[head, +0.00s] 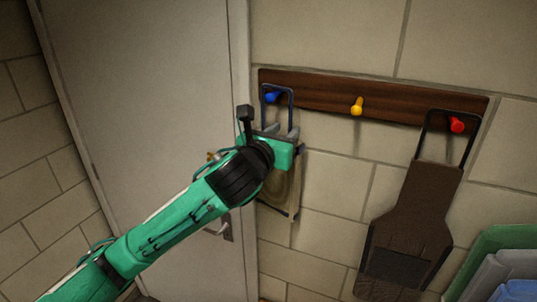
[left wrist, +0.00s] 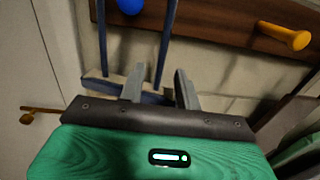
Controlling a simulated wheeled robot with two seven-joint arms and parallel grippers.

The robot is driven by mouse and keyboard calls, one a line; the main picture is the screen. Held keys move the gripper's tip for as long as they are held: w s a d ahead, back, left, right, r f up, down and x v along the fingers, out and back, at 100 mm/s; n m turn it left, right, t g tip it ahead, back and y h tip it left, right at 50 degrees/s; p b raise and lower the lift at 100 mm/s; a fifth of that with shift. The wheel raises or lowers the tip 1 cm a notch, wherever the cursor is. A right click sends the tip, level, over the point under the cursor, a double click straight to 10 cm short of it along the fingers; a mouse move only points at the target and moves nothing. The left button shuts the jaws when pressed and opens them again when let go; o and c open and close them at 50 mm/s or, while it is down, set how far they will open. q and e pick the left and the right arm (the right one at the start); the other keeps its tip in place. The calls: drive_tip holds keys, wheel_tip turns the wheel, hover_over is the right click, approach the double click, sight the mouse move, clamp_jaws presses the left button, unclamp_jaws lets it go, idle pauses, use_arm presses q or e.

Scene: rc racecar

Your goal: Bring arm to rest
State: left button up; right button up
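My left gripper (head: 281,130) is raised in front of the wall, at the item hanging from the blue peg (head: 271,97). In the left wrist view its two grey fingers (left wrist: 159,72) stand apart, with one bar of the item's dark blue loop handle (left wrist: 168,45) showing between them. I see no finger pressed on the bar. The item's loop handle (head: 291,105) hangs at the blue peg, and its tan body (head: 281,190) is partly hidden behind my gripper. My right gripper is not in view.
A brown peg rail (head: 315,92) runs along the block wall. The yellow peg (head: 357,106) is bare. A dark brown item (head: 425,195) hangs on the red peg (head: 457,125). A grey door (head: 140,80) is at left. Green, grey and blue items (head: 500,265) stand at lower right.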

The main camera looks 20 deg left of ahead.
use_arm(q)
drive_tip(key=s+b, duration=0.3)
drive_tip(key=s, duration=0.5)
drive_tip(key=s+a+f+n+g, duration=0.1)
drive_tip(key=s+f+n+g, duration=0.25)
drive_tip(key=f+n, duration=0.75)
drive_tip(key=s+f+n+g, duration=0.35)
drive_tip(key=f+n, duration=0.35)
drive_tip(key=f, duration=0.9)
drive_tip(key=s+a+f+n+g+y, duration=0.25)
drive_tip(key=s+f+n+g, duration=0.55)
drive_tip(key=s+f+n, duration=1.1)
wheel_tip(320, 180, down, 34)
drive_tip(key=s+m+b, duration=0.2)
drive_tip(key=b, duration=0.1)
drive_tip(key=s+a+f+g+b, duration=0.1)
drive_tip(key=s+a+f, duration=0.1)
drive_tip(key=s+f, duration=0.7)
drive_tip(key=s+a+f+g+b, duration=0.1)
drive_tip(key=s+f+b, duration=0.1)
drive_tip(key=s+f, duration=0.8)
wheel_tip(320, 180, down, 5)
drive_tip(key=shift+a+r+h, duration=0.15)
drive_tip(key=shift+a+h, duration=0.2)
drive_tip(key=shift+w, duration=0.1)
